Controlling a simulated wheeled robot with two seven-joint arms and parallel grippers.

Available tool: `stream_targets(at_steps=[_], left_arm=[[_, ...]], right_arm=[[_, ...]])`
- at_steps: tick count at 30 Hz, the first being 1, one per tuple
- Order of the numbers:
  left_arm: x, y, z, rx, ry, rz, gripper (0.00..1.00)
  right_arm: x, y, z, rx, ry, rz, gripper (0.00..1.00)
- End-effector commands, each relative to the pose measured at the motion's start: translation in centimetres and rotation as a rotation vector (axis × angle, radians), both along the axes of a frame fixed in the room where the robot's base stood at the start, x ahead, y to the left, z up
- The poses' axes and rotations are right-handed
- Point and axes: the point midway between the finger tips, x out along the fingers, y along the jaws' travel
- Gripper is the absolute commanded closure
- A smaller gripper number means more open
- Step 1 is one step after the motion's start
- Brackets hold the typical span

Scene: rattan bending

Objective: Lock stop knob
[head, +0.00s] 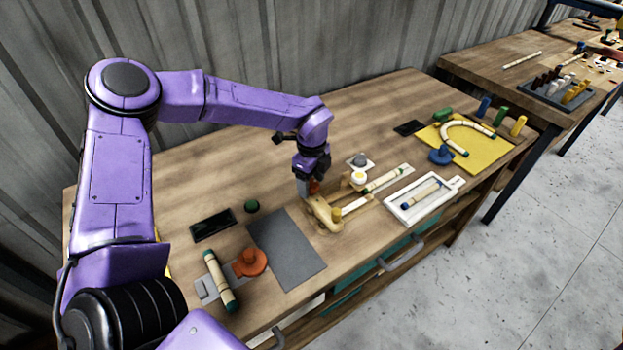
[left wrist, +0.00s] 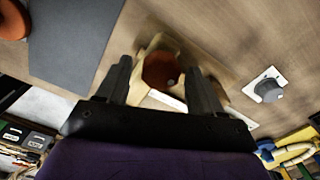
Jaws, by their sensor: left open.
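A reddish-brown round knob (left wrist: 160,72) sits on a pale wooden bending fixture (left wrist: 148,99); I take it to be the stop knob. In the head view a small part of the knob (head: 315,187) shows beside my gripper, above the wooden fixture (head: 322,214). My left gripper (head: 307,184) points down over the fixture. In the left wrist view its two fingers (left wrist: 160,68) are apart, one on each side of the knob, with nothing clearly clamped. I cannot tell whether the fingers touch the knob or how low they reach. My right gripper is not in view.
A grey dial on a white plate (left wrist: 268,88) stands to the right. A white tray (head: 409,217) with a rattan piece lies at the front. A grey mat (head: 286,250) and an orange knob (head: 250,263) lie left. A yellow board (head: 487,152) holds curved rattan at right.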

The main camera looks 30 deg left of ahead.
Motion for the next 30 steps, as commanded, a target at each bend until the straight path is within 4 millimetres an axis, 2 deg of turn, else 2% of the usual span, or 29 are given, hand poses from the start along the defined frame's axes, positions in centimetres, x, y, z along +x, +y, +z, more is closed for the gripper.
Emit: stream_targets(at_steps=[2,6,7,20,30], left_arm=[[0.0,0.0,0.0,0.0,0.0,0.0,0.36],[0.01,0.0,0.02,0.0,0.0,0.0,0.82],[0.01,0.0,0.02,0.0,0.0,0.0,0.89],[0.05,0.02,0.06,0.001,-0.002,-0.076,0.89],[0.02,0.03,0.1,0.0,-0.002,-0.345,0.89]], right_arm=[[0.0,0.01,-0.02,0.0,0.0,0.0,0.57],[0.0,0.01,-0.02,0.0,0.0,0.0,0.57],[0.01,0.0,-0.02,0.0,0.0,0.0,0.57],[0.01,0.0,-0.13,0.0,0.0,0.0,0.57],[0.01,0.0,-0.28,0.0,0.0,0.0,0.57]])
